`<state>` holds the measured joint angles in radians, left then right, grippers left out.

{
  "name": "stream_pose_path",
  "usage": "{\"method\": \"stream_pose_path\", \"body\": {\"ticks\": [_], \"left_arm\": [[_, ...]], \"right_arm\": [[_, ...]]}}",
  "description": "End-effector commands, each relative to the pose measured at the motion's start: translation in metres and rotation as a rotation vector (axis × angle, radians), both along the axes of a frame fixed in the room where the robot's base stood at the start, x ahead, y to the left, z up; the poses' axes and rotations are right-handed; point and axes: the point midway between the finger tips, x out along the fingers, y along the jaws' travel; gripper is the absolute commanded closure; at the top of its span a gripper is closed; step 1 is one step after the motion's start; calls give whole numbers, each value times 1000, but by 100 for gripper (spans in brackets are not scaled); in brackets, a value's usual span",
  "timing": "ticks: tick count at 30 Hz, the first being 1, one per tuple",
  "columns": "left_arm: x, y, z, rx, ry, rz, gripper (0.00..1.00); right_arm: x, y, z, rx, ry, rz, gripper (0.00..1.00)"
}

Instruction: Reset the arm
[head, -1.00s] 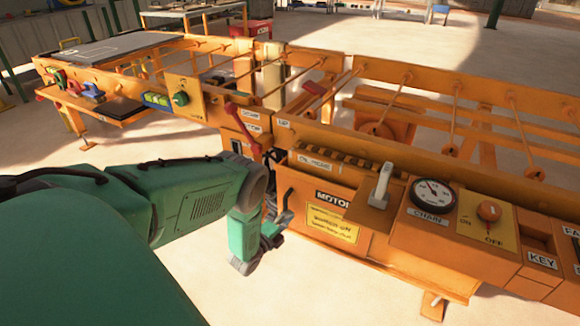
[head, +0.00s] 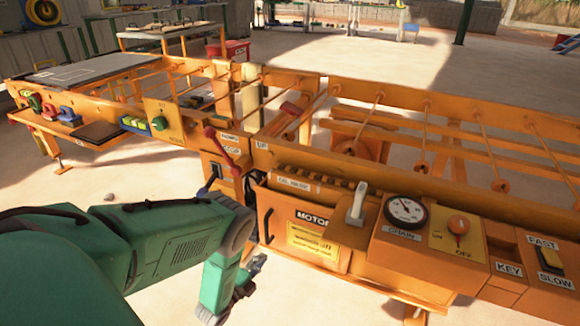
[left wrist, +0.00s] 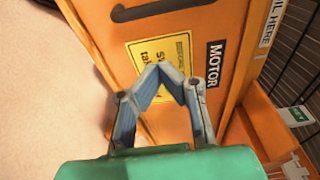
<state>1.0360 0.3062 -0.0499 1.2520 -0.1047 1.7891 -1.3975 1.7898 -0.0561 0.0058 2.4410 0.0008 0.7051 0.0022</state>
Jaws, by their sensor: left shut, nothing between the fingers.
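My left gripper (head: 250,268) is at the lower middle of the head view, in front of the orange machine's motor compartment. In the left wrist view its two blue-grey fingers (left wrist: 168,78) meet at the tips with nothing between them. Behind them is the orange motor door (head: 300,225) with a yellow sign and a black handle. The MOTOR label (left wrist: 215,62) is right of the fingers in the wrist view. I cannot tell the exact gap between fingers and door. My green left arm comes in from the left. My right gripper is not in view.
The orange press (head: 400,130) stretches across the view. A red-handled lever (head: 220,148) stands above my gripper. Bare floor (head: 90,195) lies left of it.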

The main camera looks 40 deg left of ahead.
Motion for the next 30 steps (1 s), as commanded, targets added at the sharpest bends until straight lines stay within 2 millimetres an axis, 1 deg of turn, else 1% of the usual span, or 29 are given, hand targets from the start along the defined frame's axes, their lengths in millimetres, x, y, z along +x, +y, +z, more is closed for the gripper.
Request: {"method": "stream_pose_path", "body": {"ticks": [3,7,10,11,14,15,17,18,20,21,23,24,26,27,30], "left_arm": [[0,-3,3,2,-3,-2,100],[0,-3,1,-5,1,-1,100],[3,-10,1,-74,40,6,100],[4,-16,2,-116,65,12,100],[5,-46,8,-329,199,46,100],[2,-63,13,-436,270,70,100],[-9,-91,23,-601,390,123,100],[-20,-109,33,-707,472,166,100],[-42,-135,49,-850,594,245,100],[-59,-150,62,-935,673,310,100],[-91,-171,86,-1043,790,422,100],[-114,-181,102,-1102,858,505,100],[-146,-191,125,-1164,940,626,100],[-166,-195,139,-1192,983,701,100],[-205,-198,167,-1233,1056,858,100]], "right_arm": [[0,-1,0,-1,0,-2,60],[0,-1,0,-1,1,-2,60],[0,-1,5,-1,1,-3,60],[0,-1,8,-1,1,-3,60],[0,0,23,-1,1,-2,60],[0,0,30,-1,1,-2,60],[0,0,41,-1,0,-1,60],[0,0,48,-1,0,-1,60],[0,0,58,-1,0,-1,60],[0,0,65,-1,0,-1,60],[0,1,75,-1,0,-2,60],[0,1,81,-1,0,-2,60],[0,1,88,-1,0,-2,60],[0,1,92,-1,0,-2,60],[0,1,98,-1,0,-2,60]]}}
